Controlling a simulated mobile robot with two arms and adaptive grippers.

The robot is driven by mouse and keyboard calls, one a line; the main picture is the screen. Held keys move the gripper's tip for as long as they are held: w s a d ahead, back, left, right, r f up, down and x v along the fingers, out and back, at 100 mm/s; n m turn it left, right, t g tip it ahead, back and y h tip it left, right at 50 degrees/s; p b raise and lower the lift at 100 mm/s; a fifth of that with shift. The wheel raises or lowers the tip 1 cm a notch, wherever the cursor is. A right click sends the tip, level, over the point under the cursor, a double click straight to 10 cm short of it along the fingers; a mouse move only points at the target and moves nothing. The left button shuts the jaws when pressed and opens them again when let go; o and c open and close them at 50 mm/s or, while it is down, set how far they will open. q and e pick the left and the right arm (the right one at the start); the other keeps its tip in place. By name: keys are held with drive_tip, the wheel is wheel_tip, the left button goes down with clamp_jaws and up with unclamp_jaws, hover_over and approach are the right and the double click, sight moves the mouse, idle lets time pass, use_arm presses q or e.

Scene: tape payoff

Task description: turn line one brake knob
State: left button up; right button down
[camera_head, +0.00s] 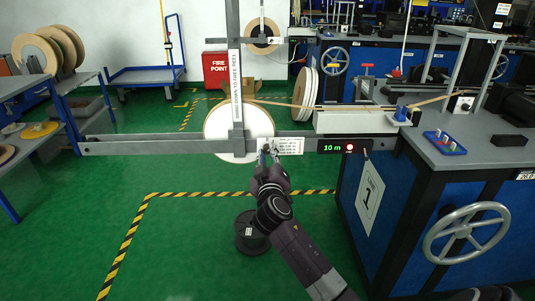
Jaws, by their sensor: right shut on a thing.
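My right gripper (269,152) is raised to the grey horizontal beam (150,145) of the payoff stand, in front of the white reel (222,121). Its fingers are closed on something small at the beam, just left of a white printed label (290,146). The place fits the line one brake knob, but the fingers hide most of the thing, so its shape and angle cannot be told. A display reading "10 m" (332,148) is farther right on the beam. My left gripper is not in view.
A blue bench (440,190) with a grey handwheel (465,233) and a "1" sign (370,197) stands at right. A black spool (249,238) is on the floor below my right arm. Shelves with reels (40,105) stand at left. The green floor at left centre is clear.

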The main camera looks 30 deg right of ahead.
drive_tip(key=c, duration=1.7)
unclamp_jaws()
drive_tip(key=shift+c, duration=0.2)
drive_tip(key=v, duration=1.2)
